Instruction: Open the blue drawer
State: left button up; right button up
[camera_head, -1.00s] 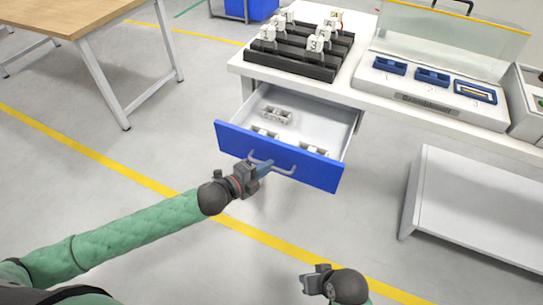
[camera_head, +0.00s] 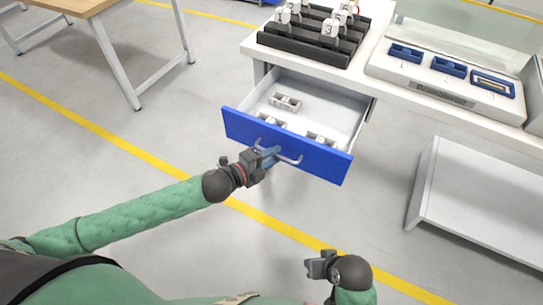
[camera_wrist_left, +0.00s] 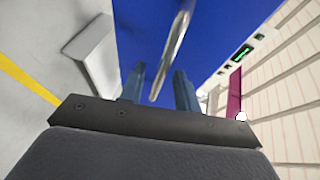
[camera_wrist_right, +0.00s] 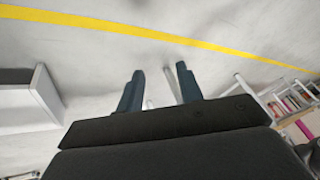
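The blue drawer (camera_head: 240,127) is pulled out from under the white table, and its white inside shows. It has a grey bar handle (camera_head: 292,161) on its front. My left gripper (camera_head: 269,158) is at the left part of this handle. In the left wrist view the handle (camera_wrist_left: 172,55) runs between the two blue fingers (camera_wrist_left: 158,85), with gaps on both sides. My right gripper (camera_head: 318,265) is low in the head view, away from the drawer. In the right wrist view its fingers (camera_wrist_right: 158,90) are apart with nothing held between them.
Small grey-white parts (camera_head: 286,102) lie in the drawer. On the white table (camera_head: 385,90) stand a black rack (camera_head: 300,43) with white pieces and a station (camera_head: 420,75) with blue sockets. A low white shelf (camera_head: 480,190) is at the right. The floor in front is clear.

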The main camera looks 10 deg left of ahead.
pick_arm(q)
jog(key=shift+s, duration=0.1)
